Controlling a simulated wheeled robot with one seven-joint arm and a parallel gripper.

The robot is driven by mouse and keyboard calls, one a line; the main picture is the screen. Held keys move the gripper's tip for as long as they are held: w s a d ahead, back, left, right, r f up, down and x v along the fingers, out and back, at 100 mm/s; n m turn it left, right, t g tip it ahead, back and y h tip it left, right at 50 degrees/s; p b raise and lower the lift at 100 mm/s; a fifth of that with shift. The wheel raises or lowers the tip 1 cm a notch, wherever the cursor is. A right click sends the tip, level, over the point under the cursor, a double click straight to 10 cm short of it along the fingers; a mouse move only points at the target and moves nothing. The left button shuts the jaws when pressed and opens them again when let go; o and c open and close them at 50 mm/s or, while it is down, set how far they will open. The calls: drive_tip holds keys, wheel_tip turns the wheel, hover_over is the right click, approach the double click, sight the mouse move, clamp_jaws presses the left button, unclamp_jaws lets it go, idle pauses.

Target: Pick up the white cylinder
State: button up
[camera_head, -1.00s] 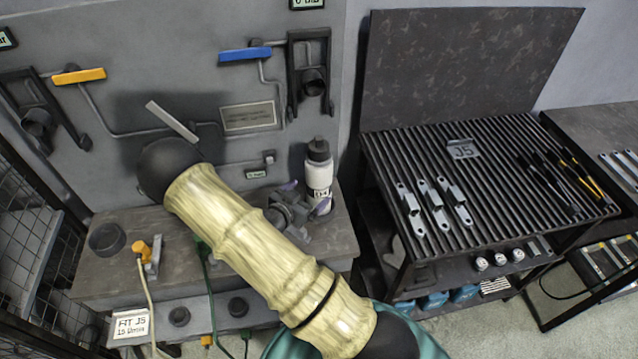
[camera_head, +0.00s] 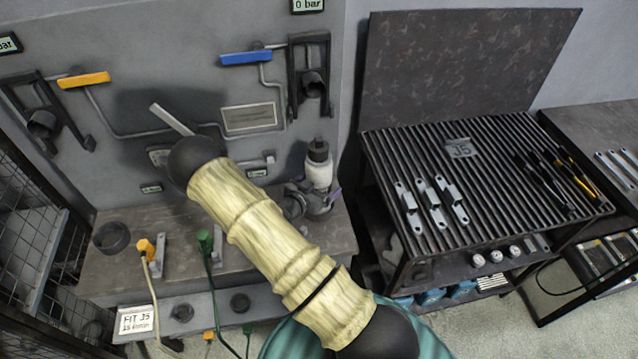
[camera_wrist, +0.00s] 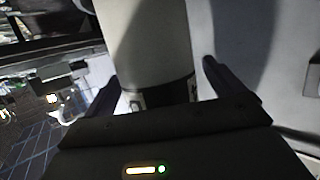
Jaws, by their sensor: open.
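The white cylinder (camera_head: 319,174) is a white bottle-like body with a black cap, upright on the bench at the foot of the grey panel. My gripper (camera_head: 314,192) is at its lower part and hides its base in the head view. In the wrist view, the white cylinder (camera_wrist: 150,45) stands between the two dark fingers of my gripper (camera_wrist: 160,88), with a dark band low on its side. The fingers are open, one on each side. I cannot tell whether either finger touches it.
The grey panel (camera_head: 130,60) with an orange lever (camera_head: 84,80) and a blue lever (camera_head: 246,58) rises close behind. A green plug (camera_head: 205,241) and an orange plug (camera_head: 146,247) stand on the bench. A slatted table (camera_head: 490,190) with metal brackets is to the right.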

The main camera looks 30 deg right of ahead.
sight(319, 160)
drive_tip(key=shift+c, duration=0.3)
drive_tip(key=c, duration=1.8)
drive_tip(key=shift+w+r, duration=0.1)
clamp_jaws()
drive_tip(key=shift+r, duration=0.15)
wheel_tip(319, 160, up, 9)
drive_tip(key=shift+f+b, duration=0.2)
drive_tip(key=shift+b, duration=0.7)
drive_tip(key=shift+r, duration=0.6)
